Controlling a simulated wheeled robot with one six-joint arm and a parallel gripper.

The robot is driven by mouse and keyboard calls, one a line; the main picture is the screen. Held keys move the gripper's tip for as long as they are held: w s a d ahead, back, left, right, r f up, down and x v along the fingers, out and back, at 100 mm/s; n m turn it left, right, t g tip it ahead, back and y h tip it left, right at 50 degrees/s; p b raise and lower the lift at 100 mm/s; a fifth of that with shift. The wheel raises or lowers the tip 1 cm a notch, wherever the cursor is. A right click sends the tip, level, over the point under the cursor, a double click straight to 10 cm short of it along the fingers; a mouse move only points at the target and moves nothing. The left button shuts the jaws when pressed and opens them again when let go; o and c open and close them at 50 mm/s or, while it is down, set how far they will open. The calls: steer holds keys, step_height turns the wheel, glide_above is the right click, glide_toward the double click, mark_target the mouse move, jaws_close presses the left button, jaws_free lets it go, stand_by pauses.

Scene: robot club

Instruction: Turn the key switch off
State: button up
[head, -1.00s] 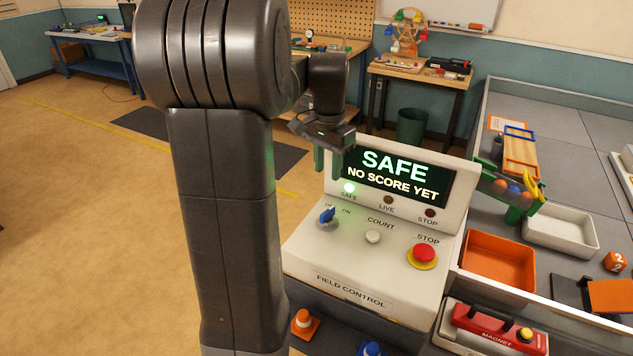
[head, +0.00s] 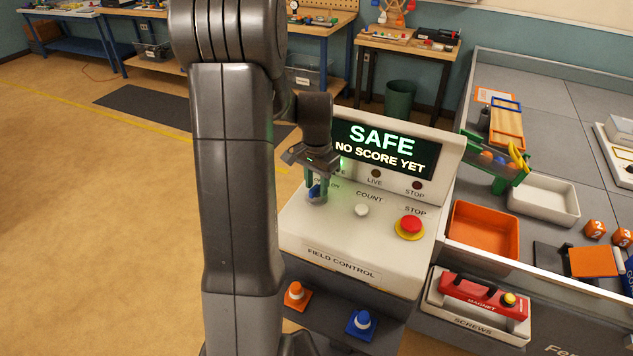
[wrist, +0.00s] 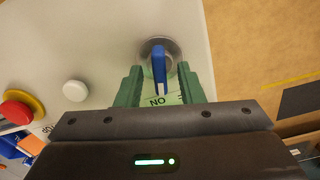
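The key switch (head: 314,192) has a blue handle on a round metal base, on the white field control panel (head: 340,225). In the wrist view the blue handle (wrist: 159,65) shows clearly, and its end with a white mark points toward the ON label. My gripper (head: 318,190) is down at the switch. In the wrist view its green fingers (wrist: 160,78) are open, one on each side of the handle, with gaps between. The OFF label is mostly hidden in the head view. The panel screen (head: 385,152) reads SAFE, NO SCORE YET.
A white count button (head: 362,210) and a red stop button (head: 410,226) sit right of the switch. The upright screen housing stands close behind my gripper.

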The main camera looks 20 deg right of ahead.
steer(key=shift+f, duration=0.1)
jaws_close()
steer(key=shift+n, duration=0.4)
steer(key=n+b, duration=0.1)
steer(key=n, duration=0.3)
steer(key=shift+n, duration=0.4)
steer(key=n, duration=0.5)
steer(key=shift+n+b, duration=0.4)
steer(key=shift+n, duration=0.3)
jaws_free()
